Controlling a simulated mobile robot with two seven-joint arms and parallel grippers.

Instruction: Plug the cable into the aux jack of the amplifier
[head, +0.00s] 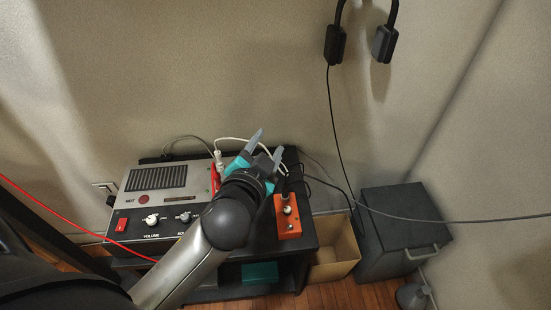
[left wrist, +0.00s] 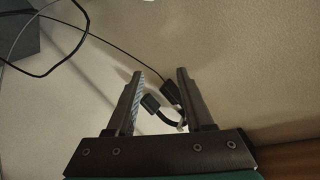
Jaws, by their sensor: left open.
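The amplifier (head: 150,205) is a silver-grey unit with a black grille, a red switch and knobs, on a dark stand in the head view. A white plug (head: 218,157) stands at its right rear, by a red part, with a white cable (head: 235,140) looping right behind my gripper. I cannot tell which cable is meant, and the aux jack is not readable. My left gripper (head: 267,144) is open over the stand, right of the amplifier, its fingers pointing toward the wall. In the left wrist view the open fingers (left wrist: 161,75) have nothing held between them. My right gripper is not in view.
An orange box (head: 287,215) with knobs sits on the stand's right. Black headphones (head: 335,44) hang on the wall, trailing a thin cable; they show in the left wrist view (left wrist: 171,92). A red cable (head: 60,214) crosses at left. A cardboard box (head: 335,252) and dark cabinet (head: 400,225) stand right.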

